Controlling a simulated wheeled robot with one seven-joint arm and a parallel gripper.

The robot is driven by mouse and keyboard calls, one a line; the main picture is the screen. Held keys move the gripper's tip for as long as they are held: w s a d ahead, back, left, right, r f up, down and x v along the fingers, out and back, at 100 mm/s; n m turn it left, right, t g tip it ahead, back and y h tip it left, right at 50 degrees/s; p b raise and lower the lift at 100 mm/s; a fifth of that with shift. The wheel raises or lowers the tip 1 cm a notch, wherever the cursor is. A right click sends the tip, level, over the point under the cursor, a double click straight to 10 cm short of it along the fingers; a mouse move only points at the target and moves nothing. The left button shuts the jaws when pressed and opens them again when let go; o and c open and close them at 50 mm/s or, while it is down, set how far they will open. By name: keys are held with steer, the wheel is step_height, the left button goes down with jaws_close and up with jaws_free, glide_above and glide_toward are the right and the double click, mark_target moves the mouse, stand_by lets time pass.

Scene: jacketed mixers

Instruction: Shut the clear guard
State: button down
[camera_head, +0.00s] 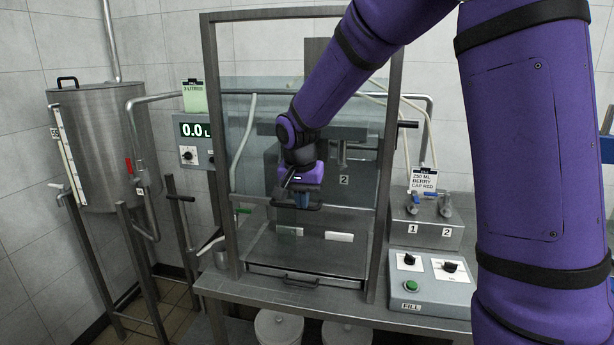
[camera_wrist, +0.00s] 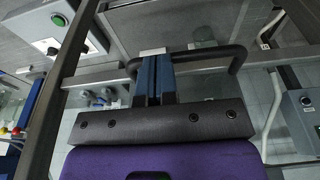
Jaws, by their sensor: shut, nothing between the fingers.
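The clear guard (camera_head: 262,120) is a see-through pane in a tall grey metal frame (camera_head: 222,225). Its lower rail seems to be around mid-height of the frame, with an open gap below it. A black bar handle (camera_head: 282,206) is at that rail; a black bar, likely the same handle, shows in the wrist view (camera_wrist: 215,68). My gripper (camera_head: 302,204) is shut and empty in front of the guard, at the handle. In the wrist view its blue fingers (camera_wrist: 153,72) overlap the bar; I cannot tell if they touch it.
A steel tank (camera_head: 105,140) and a 0.0 display box (camera_head: 195,140) stand at left. A control panel (camera_head: 428,284) with knobs and a green button is at right, below two numbered taps (camera_head: 430,205). A drawer-like tray handle (camera_head: 294,282) is at the frame's foot. My arm hides part of the frame.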

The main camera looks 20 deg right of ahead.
step_height(320, 180, down, 24)
steer(key=shift+s+r, duration=0.15)
stand_by(0.3)
step_height(320, 180, up, 14)
steer(key=s+a, duration=0.1)
steer(key=shift+s+a+r, duration=0.2)
steer(key=shift+s+a, duration=0.05)
steer(key=shift+s, duration=0.15)
